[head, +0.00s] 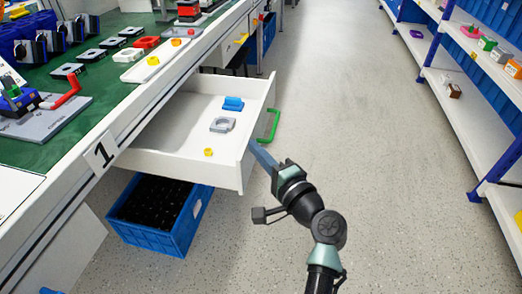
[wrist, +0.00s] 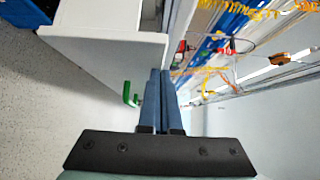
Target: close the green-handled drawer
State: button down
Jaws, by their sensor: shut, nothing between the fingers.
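The white drawer (head: 180,152) is pulled out from under the workbench. Its green handle (head: 270,124) is on the outer face of its front panel. Inside lie a blue part (head: 233,103), a grey ring-shaped part (head: 223,125) and a small yellow part (head: 208,152). My gripper (head: 255,148) is by the near end of the front panel, close to the handle; I cannot tell whether it touches the panel. In the wrist view, the two blue fingers (wrist: 165,75) are together and empty, with the green handle (wrist: 128,94) just left of them.
The workbench (head: 125,108) carries several parts on a green mat. A blue crate (head: 160,215) stands on the floor below the drawer. A shelf rack (head: 470,110) stands at the right. The aisle floor between is clear.

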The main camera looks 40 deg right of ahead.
jog(key=w+a, duration=1.4)
jog(key=w, duration=0.2)
jog(key=shift+w+b, duration=0.3)
jog(key=shift+b, duration=0.15)
jog(key=shift+a, duration=0.1)
